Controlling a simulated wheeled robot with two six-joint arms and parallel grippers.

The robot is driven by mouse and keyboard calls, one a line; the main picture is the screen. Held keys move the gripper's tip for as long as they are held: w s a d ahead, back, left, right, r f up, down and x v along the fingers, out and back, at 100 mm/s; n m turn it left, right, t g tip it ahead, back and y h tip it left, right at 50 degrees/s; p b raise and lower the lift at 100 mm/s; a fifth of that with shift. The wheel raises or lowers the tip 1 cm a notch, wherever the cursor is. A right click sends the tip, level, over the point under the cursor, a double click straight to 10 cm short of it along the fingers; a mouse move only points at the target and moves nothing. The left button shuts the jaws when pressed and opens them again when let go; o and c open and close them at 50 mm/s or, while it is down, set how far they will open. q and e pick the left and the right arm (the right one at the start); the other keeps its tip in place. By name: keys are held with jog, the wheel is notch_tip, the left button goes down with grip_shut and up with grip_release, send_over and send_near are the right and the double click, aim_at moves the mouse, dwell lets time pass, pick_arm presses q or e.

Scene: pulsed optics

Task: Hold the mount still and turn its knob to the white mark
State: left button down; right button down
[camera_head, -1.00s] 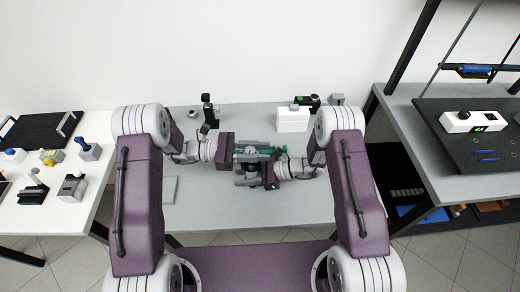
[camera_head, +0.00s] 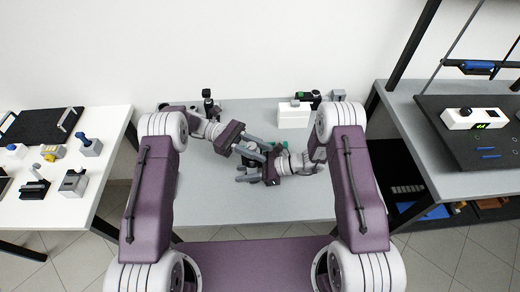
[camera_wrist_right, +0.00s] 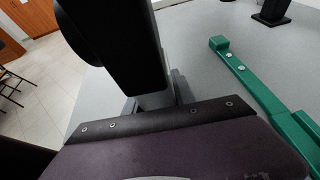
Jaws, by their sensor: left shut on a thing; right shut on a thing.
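The mount (camera_head: 270,174) is a small dark piece on the grey table, mostly covered by my grippers. My right gripper (camera_head: 246,178) comes in from the right and is shut on it. In the right wrist view a large black part of the mount (camera_wrist_right: 115,35) stands close in front of the palm. My left gripper (camera_head: 264,153), higher in the head view, reaches in diagonally from the upper left, its grey fingers ending over the mount. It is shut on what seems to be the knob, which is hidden. The white mark cannot be made out.
A green bar (camera_wrist_right: 260,90) lies close by in the right wrist view. A white box (camera_head: 294,115) with small devices stands at the back right of the grey table (camera_head: 240,212). A black post (camera_head: 208,105) stands at the back left. The table's front is clear.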

pick_arm(q)
jog(key=c, duration=1.1)
grip_release()
jog(key=shift+o, duration=0.2)
notch_tip(320, 180, up, 10)
jog(key=shift+s, duration=0.1)
notch_tip(320, 180, up, 4)
jog(key=t+y, duration=0.9)
jog(key=y, duration=0.6)
send_over(251, 146)
notch_tip(251, 146, down, 12)
jog(key=shift+r, duration=0.1)
